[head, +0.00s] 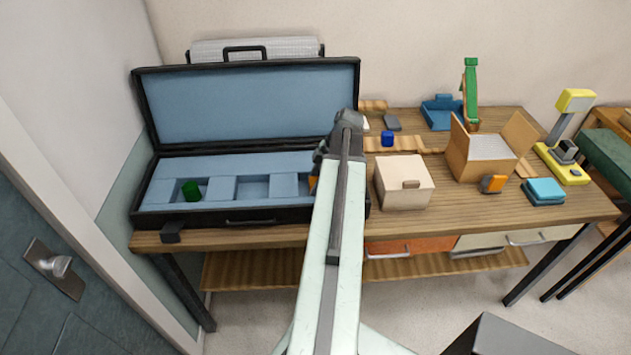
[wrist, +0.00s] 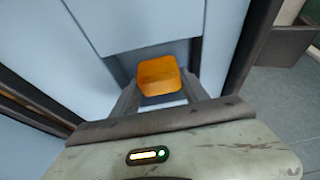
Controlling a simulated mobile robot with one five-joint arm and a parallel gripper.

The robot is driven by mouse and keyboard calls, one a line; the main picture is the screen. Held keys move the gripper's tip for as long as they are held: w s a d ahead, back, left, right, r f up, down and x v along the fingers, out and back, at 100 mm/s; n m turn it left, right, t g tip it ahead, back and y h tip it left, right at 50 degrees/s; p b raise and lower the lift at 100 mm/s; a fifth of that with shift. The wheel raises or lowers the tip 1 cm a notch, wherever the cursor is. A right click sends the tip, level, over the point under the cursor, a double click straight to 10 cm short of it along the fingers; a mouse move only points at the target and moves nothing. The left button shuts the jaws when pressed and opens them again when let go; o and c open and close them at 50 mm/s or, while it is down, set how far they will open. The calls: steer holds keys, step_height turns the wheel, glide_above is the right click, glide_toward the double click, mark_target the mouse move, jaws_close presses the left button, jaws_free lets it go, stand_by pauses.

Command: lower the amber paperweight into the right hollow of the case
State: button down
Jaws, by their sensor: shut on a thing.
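The amber paperweight (wrist: 159,75) is a rounded orange block between my gripper's fingertips (wrist: 160,88) in the wrist view. My gripper is shut on it. The open case (head: 249,222) is black with blue foam and stands at the left of the table. In the head view a sliver of the paperweight (head: 312,184) shows beside my arm, at the right part of the case. The right hollow is mostly hidden there by my arm. In the wrist view a recess in the foam shows around the paperweight; I cannot tell how deep it sits.
A green piece (head: 191,191) sits in the left hollow; the middle hollow (head: 253,189) is empty. The raised lid (head: 247,104) stands behind. A cream box (head: 404,182) is close to the right of my arm. A dark blue piece (head: 387,139) stands farther back.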

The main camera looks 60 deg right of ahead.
steer(key=shift+f, duration=0.15)
steer(key=shift+c, duration=2.4)
jaws_free()
